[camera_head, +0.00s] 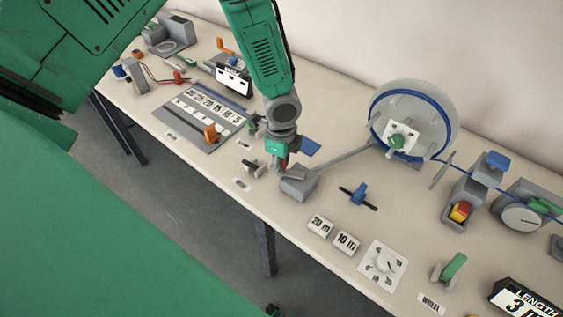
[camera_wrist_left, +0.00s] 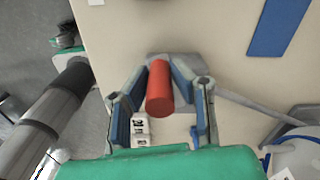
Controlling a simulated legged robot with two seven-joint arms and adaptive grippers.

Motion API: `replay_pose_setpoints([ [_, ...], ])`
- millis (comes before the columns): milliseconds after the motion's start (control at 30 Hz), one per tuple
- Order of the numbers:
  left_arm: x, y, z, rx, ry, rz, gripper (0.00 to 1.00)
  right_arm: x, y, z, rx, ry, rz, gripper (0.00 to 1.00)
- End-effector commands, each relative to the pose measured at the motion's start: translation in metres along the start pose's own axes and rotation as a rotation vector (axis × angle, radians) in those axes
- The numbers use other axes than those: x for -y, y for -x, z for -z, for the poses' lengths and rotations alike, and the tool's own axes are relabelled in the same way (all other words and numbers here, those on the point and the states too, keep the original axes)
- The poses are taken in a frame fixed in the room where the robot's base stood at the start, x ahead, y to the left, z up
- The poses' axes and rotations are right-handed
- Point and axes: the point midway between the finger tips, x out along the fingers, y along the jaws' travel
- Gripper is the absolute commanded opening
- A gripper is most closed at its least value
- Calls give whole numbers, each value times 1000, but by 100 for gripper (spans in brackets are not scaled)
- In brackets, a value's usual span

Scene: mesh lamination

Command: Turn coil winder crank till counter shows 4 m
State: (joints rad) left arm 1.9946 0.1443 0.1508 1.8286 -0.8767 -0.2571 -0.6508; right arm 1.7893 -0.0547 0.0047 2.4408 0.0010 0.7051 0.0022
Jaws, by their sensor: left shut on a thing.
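The coil winder (camera_head: 447,122) is a grey disc with a blue rim and a green hub, at the back right of the table in the head view. A grey rod (camera_head: 343,156) runs from it to a grey block (camera_head: 300,188). In the left wrist view a red cylindrical handle (camera_wrist_left: 160,90) stands at the grey block. My left gripper (camera_head: 282,166) is shut on this handle, with a finger on each side of it in the left wrist view (camera_wrist_left: 160,95). The counter (camera_head: 520,300), partly cut off at the lower right, reads LENGTH 3 m. My right gripper is not in view.
A blue-handled part (camera_head: 359,194), 20 m (camera_head: 320,225) and 10 m (camera_head: 346,241) blocks, and a dial card (camera_head: 382,266) lie right of the gripper. A red-and-yellow button (camera_head: 460,211) and a round gauge (camera_head: 521,218) stand further right. A numbered board (camera_head: 181,134) lies left.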

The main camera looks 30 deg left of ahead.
Motion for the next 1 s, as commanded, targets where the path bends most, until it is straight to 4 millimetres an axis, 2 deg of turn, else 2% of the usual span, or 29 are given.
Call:
replay_pose_setpoints([
  [533,27,0,1,-1,-514,1,0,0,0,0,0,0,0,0],
  [1000,46,0,13,0,-958,0,0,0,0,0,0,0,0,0],
])
